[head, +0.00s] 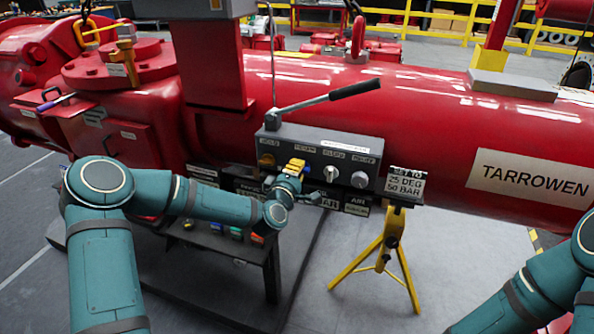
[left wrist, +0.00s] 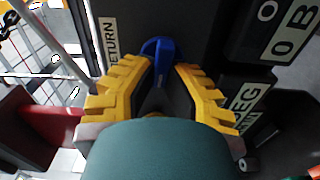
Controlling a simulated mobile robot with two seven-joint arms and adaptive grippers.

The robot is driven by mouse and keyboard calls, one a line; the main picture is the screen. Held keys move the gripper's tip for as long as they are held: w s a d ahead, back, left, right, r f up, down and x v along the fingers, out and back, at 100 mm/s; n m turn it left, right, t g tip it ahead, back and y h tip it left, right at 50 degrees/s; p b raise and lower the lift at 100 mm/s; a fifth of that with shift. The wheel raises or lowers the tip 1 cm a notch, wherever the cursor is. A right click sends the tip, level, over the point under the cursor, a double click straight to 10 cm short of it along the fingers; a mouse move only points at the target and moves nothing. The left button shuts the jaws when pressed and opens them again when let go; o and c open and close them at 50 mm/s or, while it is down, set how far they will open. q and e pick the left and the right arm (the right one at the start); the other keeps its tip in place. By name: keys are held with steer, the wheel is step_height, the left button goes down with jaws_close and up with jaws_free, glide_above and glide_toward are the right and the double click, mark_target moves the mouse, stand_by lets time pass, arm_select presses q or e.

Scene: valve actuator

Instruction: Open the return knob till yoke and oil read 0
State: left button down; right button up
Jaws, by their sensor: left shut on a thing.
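The grey control box (head: 320,152) sits on the front of the red actuator. Its knobs form a row: a gold one (head: 267,160) at left, a white one (head: 331,173) and a silver one (head: 359,179) at right. My left gripper (head: 295,169) is at the knob between the gold and white ones and mostly hides it. In the left wrist view, the blue return knob (left wrist: 158,50) lies between the yellow fingertips of this gripper (left wrist: 166,68), beside a RETURN label (left wrist: 110,45). The readouts under the box are partly covered by my arm; I cannot read yoke or oil values.
A lever with a black grip (head: 355,89) rises over the box. A sign (head: 404,184) reads "SET TO 25 DEG 50 BAR", above a yellow stand (head: 390,240). A dark low table (head: 225,243) with small coloured items stands below my left forearm. Open floor lies at right.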

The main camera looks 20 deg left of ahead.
arm_select(q)
steer(key=shift+r, duration=0.1)
stand_by(0.3)
steer(key=c, duration=1)
jaws_free()
steer(key=shift+w, duration=0.1)
steer(key=s, duration=1.2)
steer(key=shift+a, duration=0.25)
steer(key=shift+d, duration=0.1)
